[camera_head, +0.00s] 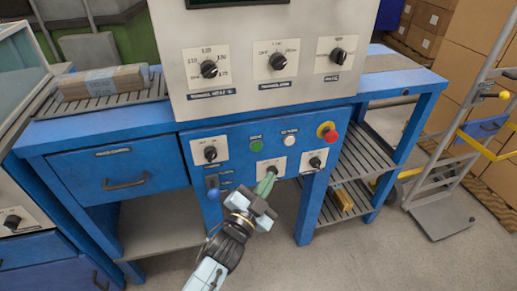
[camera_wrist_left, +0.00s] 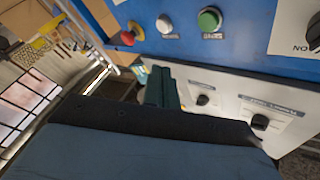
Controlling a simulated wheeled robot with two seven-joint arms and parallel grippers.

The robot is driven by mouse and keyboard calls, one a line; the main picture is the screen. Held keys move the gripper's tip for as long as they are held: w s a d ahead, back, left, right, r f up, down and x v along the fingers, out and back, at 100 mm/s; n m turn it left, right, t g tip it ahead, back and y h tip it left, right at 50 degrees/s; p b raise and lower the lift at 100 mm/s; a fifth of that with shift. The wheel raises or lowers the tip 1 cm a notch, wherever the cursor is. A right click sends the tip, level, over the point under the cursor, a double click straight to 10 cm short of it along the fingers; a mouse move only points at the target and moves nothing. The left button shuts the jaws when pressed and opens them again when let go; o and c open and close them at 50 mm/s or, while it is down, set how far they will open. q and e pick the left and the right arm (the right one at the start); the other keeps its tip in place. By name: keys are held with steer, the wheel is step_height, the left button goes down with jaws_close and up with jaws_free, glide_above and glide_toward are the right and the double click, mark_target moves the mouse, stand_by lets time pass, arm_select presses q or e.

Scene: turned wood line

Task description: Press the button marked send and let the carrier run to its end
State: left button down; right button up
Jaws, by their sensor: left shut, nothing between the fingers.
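A green button (camera_head: 255,146) and a white button (camera_head: 289,140) sit on the blue front panel (camera_head: 230,140), each under a small label too small to read surely. The wrist view shows the green button (camera_wrist_left: 209,19) and white button (camera_wrist_left: 164,23) too. My left gripper (camera_head: 266,184) is shut and empty, just below the green button, in front of a white switch plate it partly hides. Its fingers (camera_wrist_left: 160,88) also show in the wrist view. I cannot tell whether they touch the panel. No carrier can be made out. My right gripper is out of view.
A red stop knob (camera_head: 329,134) is right of the white button. Black rotary switches (camera_head: 210,153) flank the gripper. A wrapped wood bundle (camera_head: 103,82) lies on the left rollers. A hand truck (camera_head: 445,190) stands at right. Floor below is clear.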

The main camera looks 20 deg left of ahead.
mark_target(257, 147)
arm_select(q)
steer(key=shift+w+a+b, duration=0.35)
steer(key=shift+w+a, duration=0.45)
steer(key=shift+w, duration=0.4)
steer(key=shift+w+a+b, duration=0.3)
steer(key=shift+w+a, duration=0.5)
steer(key=shift+w, duration=0.4)
steer(key=shift+w+a+b, duration=0.35)
steer(key=shift+w+a, duration=0.45)
steer(key=shift+w, duration=0.4)
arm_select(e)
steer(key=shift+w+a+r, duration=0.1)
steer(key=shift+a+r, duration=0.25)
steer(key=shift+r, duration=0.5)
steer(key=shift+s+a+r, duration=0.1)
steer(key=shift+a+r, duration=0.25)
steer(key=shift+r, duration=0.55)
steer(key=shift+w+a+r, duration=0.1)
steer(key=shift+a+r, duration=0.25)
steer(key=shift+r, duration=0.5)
arm_select(q)
steer(key=shift+w+a, duration=0.25)
steer(key=shift+w, duration=0.1)
